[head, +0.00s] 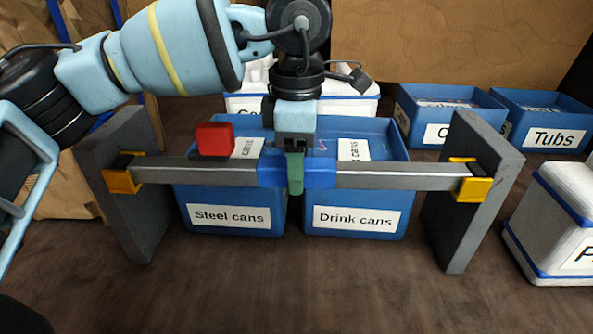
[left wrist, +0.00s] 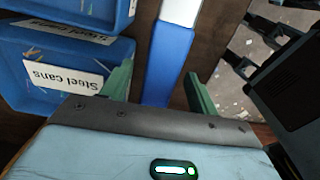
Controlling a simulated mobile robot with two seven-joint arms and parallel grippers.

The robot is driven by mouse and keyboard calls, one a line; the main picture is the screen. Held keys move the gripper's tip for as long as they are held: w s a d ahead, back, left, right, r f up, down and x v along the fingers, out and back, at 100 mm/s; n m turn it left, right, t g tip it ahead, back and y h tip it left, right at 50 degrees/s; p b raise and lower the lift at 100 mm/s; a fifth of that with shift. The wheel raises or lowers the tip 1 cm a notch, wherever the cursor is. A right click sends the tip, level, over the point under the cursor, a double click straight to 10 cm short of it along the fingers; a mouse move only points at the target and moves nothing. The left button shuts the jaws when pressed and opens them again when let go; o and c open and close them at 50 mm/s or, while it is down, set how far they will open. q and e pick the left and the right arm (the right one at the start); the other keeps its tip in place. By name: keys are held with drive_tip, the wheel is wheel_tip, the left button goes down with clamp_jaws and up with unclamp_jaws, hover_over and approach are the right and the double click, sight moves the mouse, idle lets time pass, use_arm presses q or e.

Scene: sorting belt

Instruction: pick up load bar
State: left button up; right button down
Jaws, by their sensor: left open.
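The load bar (head: 395,176) is a long grey bar with a blue middle section. It lies level across two dark upright stands, its ends in yellow brackets. A red block (head: 215,139) sits on its left half. My left gripper (head: 295,178) points down over the blue middle, with a green finger showing in front of the bar. In the left wrist view, the blue section (left wrist: 170,55) runs between the two open green fingers (left wrist: 158,88). Finger contact with the bar cannot be told. My right gripper is in neither view.
Blue bins labelled Steel cans (head: 187,225) and Drink cans (head: 395,228) stand behind the bar. The left stand (head: 130,215) and right stand (head: 455,220) flank them. A blue Tubs bin (head: 585,150) is back right. A white box (head: 545,225) stands at the right edge. The front surface is clear.

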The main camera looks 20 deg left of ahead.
use_arm(q)
clamp_jaws()
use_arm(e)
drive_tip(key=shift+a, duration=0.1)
use_arm(q)
drive_tip(key=shift+r, duration=0.15)
idle(0.3)
wheel_tip(320, 180, up, 10)
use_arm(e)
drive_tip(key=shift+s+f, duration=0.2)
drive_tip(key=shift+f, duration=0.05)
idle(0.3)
